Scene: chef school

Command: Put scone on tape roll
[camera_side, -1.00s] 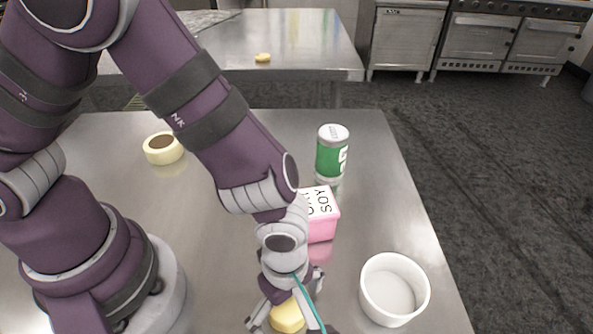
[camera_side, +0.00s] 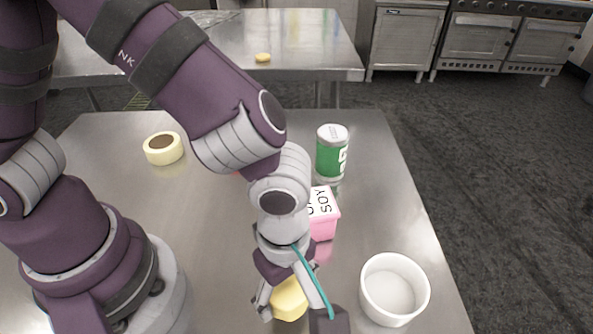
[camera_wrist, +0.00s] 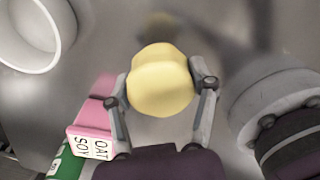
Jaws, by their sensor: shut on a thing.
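The scone (camera_side: 289,299) is a pale yellow lump held between the fingers of my gripper (camera_side: 288,302), near the front of the steel table. In the wrist view the scone (camera_wrist: 161,80) sits between both fingertips of my gripper (camera_wrist: 161,85), which is shut on it. It appears raised above the table, with a blurred dark patch beyond it. The tape roll (camera_side: 164,148) is a cream ring with a brown centre, lying flat at the back left of the table, well away from my gripper.
A pink soy carton (camera_side: 322,214) stands just behind my gripper. A green can (camera_side: 332,152) stands further back, and a white bowl (camera_side: 394,290) is at the right. Between the tape roll and my gripper the table (camera_side: 215,225) is largely clear. Another table (camera_side: 300,45) stands behind.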

